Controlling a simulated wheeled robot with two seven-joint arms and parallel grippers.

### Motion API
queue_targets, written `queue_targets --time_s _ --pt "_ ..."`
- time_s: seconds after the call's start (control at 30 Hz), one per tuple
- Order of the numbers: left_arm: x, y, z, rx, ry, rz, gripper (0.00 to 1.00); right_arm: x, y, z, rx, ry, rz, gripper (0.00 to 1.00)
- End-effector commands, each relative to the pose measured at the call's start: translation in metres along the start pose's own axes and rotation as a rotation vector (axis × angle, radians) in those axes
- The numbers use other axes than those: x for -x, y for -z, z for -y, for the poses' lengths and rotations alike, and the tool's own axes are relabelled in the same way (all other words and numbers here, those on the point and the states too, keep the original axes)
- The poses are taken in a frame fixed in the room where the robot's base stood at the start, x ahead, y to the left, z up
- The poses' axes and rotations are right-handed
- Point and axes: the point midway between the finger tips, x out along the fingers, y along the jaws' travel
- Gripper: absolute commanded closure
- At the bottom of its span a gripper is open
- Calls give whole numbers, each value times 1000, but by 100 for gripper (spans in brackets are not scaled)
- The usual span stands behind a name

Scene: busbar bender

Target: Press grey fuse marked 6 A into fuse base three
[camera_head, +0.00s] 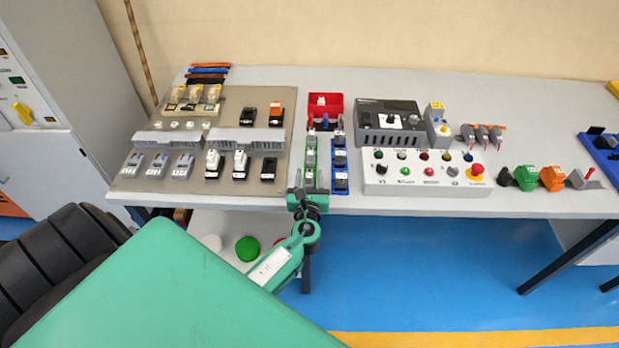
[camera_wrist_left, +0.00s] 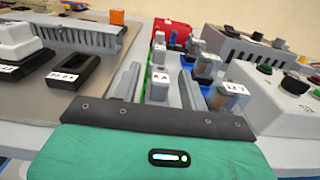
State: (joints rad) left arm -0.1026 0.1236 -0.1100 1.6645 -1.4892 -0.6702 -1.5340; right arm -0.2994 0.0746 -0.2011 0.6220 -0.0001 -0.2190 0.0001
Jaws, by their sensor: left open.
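My left gripper (camera_head: 308,192) is open at the near end of the green rack (camera_head: 311,150). In the left wrist view its two grey fingers (camera_wrist_left: 160,84) stand apart, with a grey fuse marked 6 A (camera_wrist_left: 160,77) in the gap between them. I cannot tell whether a finger touches it. Fuse base three (camera_head: 268,169) is the black base at the right of the front row on the panel. It also shows in the left wrist view (camera_wrist_left: 76,74), with an empty slot and a label at its front. My right gripper is not in view.
A blue rack (camera_head: 340,163) with more fuses stands just right of the green rack. The grey panel (camera_head: 190,190) carries filled bases and long grey ducts (camera_head: 248,134). A red bin (camera_head: 325,100) stands behind the racks, and a button box (camera_head: 425,182) to the right.

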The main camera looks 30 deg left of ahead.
Motion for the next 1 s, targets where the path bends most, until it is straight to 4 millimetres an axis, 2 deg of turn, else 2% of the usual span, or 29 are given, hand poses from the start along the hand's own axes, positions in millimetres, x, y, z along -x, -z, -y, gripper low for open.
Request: queue_targets --time_s 0.1,0.33,0.37,0.57,0.87,1.0 --pt "-10 0 0 0 -1 0 56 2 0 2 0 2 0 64" --pt "-11 1 0 0 -1 -1 56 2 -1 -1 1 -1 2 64" --pt "-11 1 0 0 -1 -1 60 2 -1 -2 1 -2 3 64" --pt "-11 1 0 0 -1 -1 100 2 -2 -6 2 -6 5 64" --pt "-11 0 0 1 -1 0 100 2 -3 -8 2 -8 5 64" --pt "-11 -8 0 0 -1 1 100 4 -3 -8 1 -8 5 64"
